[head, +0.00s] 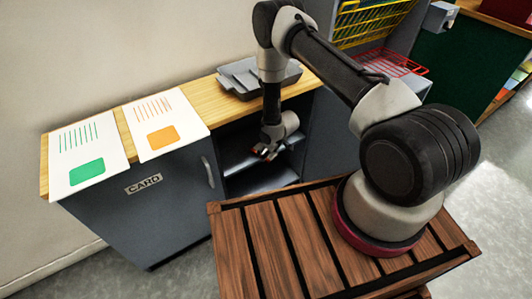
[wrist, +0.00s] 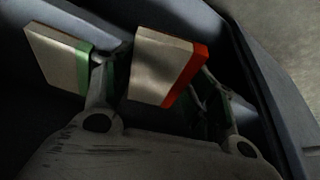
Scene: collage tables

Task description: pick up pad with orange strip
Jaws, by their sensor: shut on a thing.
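The pad with the orange strip (wrist: 160,68) is a pale block with a red-orange strip on its right edge in the wrist view. My gripper (wrist: 163,62) is shut on it, with one finger on each side. A second pad with a green strip (wrist: 58,58) stands just left of the left finger; I cannot tell if they touch. In the head view my gripper (head: 267,152) reaches down into the open dark compartment of the cabinet, with a small reddish patch at its tip. The pad is mostly hidden there.
The grey cabinet (head: 150,225) has a wooden top (head: 215,105). On it lie a sheet with a green patch (head: 88,150), a sheet with an orange patch (head: 160,125) and a grey tray (head: 285,85). The compartment walls are close around my gripper.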

